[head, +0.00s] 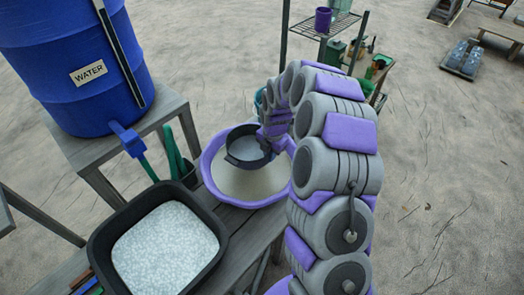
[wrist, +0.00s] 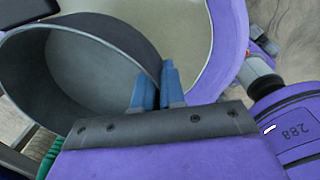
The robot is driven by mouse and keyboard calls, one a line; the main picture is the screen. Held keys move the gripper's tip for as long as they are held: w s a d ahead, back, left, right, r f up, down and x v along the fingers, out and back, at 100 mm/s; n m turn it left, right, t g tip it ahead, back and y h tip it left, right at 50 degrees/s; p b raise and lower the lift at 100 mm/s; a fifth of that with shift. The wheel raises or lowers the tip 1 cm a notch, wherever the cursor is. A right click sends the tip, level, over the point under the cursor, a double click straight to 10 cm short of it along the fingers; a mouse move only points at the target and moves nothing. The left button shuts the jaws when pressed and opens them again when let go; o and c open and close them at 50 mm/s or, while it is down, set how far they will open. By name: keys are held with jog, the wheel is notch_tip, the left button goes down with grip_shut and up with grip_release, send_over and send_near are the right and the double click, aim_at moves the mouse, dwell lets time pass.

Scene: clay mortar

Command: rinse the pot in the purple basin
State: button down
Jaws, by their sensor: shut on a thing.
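The pot (head: 246,147) is dark grey and round with a lighter grey inside. It is over the back left part of the purple basin (head: 207,177), which holds a cloudy beige liquid. In the wrist view the pot (wrist: 75,70) fills the left side, and the basin's rim (wrist: 231,40) curves behind it on the right. My gripper (wrist: 158,88) has blue fingertips shut on the pot's rim. I cannot tell whether the pot touches the liquid. In the head view my arm hides the gripper's fingers and the basin's right edge.
A black tub (head: 100,243) of whitish granules stands in front left of the basin on the wooden bench. A blue water barrel (head: 75,70) with a tap (head: 128,140) stands on a stand at the left. A shelf (head: 318,29) with a purple pot (head: 323,19) is behind.

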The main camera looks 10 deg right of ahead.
jog(key=shift+r+p, duration=1.65)
jog(key=shift+p, duration=1.7)
jog(key=p, duration=0.2)
jog(key=shift+r+p, duration=0.3)
jog(key=shift+w+f, duration=0.1)
